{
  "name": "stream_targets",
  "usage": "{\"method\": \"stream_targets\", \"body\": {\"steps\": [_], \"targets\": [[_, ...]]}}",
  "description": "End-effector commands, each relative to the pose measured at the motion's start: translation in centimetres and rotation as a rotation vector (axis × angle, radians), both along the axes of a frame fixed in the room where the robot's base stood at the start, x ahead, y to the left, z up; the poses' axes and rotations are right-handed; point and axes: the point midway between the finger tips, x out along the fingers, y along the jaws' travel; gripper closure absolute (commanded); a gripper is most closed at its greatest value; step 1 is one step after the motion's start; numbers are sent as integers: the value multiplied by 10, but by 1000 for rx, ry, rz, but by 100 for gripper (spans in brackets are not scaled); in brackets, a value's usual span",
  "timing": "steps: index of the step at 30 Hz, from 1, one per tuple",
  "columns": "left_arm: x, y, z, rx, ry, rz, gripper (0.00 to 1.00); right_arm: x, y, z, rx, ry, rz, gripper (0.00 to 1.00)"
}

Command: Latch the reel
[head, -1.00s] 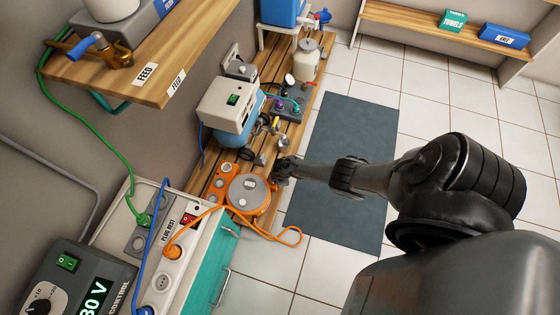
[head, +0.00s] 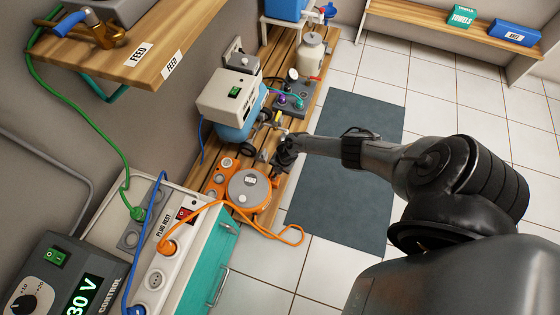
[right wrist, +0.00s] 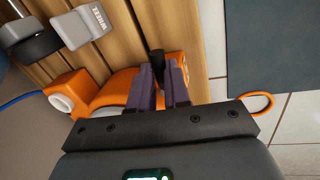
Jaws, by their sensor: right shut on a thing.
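The orange reel (head: 262,208) with a round grey top lies on the slatted wooden bench, its orange cable looping out to the right. My right gripper (head: 284,160) is low over the bench edge, just beyond the reel. In the right wrist view, the reel's orange body (right wrist: 112,92) is behind and left of my right gripper (right wrist: 164,72). Its two purple-grey fingers are shut on a small black peg (right wrist: 157,58), whose end sticks out past the fingertips. Whether the peg is joined to the reel is hidden. My left gripper is not in view.
A grey block labelled WHEEL (right wrist: 82,24) lies on the slats near my right gripper. A white and blue machine (head: 228,100) stands farther back. The cabinet with sockets (head: 158,255) is at the front. A dark mat (head: 345,180) covers the floor at right.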

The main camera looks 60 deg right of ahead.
Motion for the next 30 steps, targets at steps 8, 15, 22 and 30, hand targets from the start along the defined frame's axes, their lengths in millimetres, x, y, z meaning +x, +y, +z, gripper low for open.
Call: {"method": "stream_targets", "body": {"steps": [8, 15, 22, 30], "targets": [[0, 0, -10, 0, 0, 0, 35, 4, -1, -1, -2, 1, 121, 100], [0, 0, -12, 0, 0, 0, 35, 6, -1, -1, -2, 0, 157, 100], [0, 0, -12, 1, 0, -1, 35, 5, 0, -1, -1, 1, 160, 100], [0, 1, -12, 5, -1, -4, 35, 5, 0, 0, -1, 1, 159, 63]]}}
